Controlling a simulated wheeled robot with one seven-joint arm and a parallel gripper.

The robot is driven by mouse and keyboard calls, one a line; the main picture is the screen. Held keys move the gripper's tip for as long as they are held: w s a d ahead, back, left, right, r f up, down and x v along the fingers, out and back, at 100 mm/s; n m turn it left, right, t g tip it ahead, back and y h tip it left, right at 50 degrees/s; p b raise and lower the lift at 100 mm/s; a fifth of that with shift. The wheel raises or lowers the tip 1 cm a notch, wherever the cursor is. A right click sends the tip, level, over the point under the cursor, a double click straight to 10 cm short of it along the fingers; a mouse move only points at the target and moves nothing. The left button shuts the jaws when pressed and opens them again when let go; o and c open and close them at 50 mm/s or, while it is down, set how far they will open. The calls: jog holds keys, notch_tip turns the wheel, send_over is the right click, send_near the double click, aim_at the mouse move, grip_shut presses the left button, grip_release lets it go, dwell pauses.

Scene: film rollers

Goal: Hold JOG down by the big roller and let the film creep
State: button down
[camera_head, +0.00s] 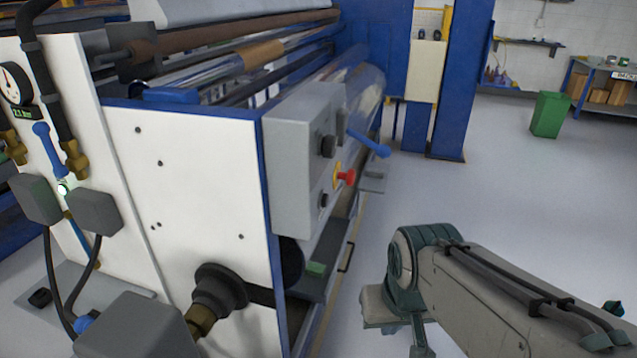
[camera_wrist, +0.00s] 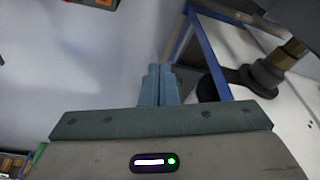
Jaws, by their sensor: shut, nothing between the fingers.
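In the head view a grey control box (camera_head: 300,165) is fixed to the near end of the machine. Its right face carries a red stop button (camera_head: 347,177) on a yellow plate, with a black knob (camera_head: 328,146) above and another (camera_head: 323,200) below. No JOG label is readable. The big roller (camera_head: 362,82), shiny with film, runs behind the box and is partly hidden by it. My gripper (camera_wrist: 158,85) shows in the wrist view, its two fingers together and empty, over pale floor beside the machine's blue edge. In the head view my arm is at lower right, apart from the box.
A blue lever (camera_head: 368,143) sticks out to the right of the control box. A black round fitting (camera_head: 220,288) juts from the white end panel (camera_head: 185,190). A green bin (camera_head: 548,114) stands far right.

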aim_at(325, 201)
jog(key=w+d+r+n+t+h+p, duration=0.1)
jog(key=w+d+t+p, duration=0.1)
jog(key=w+d, duration=0.35)
jog(key=w+d+r+n+t+h+p, duration=0.1)
jog(key=w+d+n+t+p, duration=0.15)
jog(key=w, duration=0.65)
jog(key=w+a+n+t+y+p, duration=0.2)
jog(key=w+n+t+y+p, duration=0.2)
jog(key=w, duration=0.7)
jog(key=shift+w+a+r+n+t+y, duration=0.2)
jog(key=shift+a+r+n+t+y, duration=0.15)
jog(key=shift+n+t+y, duration=1.1)
jog(key=shift+a+g+y, duration=0.15)
jog(key=shift+g+y, duration=0.25)
jog(key=shift+y, duration=0.15)
jog(key=w+a+b, duration=0.2)
jog(key=w+a, duration=0.1)
jog(key=a, duration=0.5)
jog(key=shift+w, duration=0.2)
jog(key=shift+f, duration=0.1)
